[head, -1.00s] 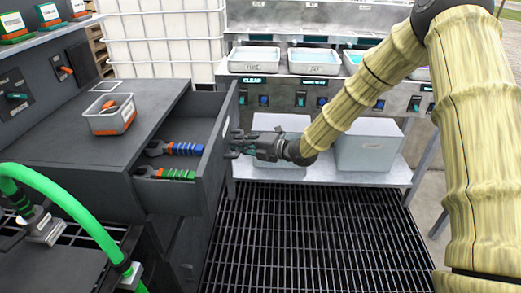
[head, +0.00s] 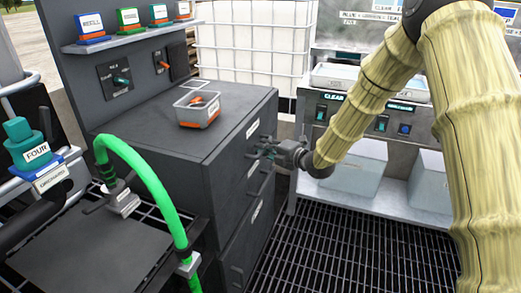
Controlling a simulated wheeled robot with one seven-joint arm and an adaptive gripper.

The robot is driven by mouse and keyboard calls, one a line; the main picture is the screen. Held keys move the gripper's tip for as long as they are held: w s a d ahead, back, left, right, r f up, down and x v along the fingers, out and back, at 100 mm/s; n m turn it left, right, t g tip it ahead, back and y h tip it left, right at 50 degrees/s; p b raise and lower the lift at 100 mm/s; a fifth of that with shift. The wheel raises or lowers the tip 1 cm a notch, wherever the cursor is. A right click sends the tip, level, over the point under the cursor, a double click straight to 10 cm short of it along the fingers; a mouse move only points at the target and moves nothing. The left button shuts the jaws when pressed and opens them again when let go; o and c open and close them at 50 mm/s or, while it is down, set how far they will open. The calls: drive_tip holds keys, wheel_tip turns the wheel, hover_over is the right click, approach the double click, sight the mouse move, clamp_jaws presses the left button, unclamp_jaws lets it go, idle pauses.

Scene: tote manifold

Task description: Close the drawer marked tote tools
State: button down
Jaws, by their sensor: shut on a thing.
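The dark grey drawer cabinet (head: 185,130) stands left of centre in the head view. Its top drawer (head: 253,128), the one that stood open earlier, now sits flush with the cabinet face. A white label is on its front, too small to read. My gripper (head: 266,152) is at the drawer front, shut on what looks like its handle. The fingers hide most of the handle. The tools inside the drawer are out of sight.
A grey tray (head: 198,108) with an orange item sits on the cabinet top. A green hose (head: 155,180) arcs in front on the left. A bench with tubs (head: 355,170) stands to the right. The dark grating (head: 330,245) on the floor is clear.

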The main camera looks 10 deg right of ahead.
drive_tip(key=shift+a+r, duration=0.1)
drive_tip(key=shift+a, duration=0.05)
drive_tip(key=c, duration=1.5)
unclamp_jaws()
drive_tip(key=shift+w+a, duration=0.15)
drive_tip(key=shift+d, duration=0.25)
drive_tip(key=shift+s+d, duration=0.2)
drive_tip(key=shift+s, duration=0.2)
drive_tip(key=v, duration=1.1)
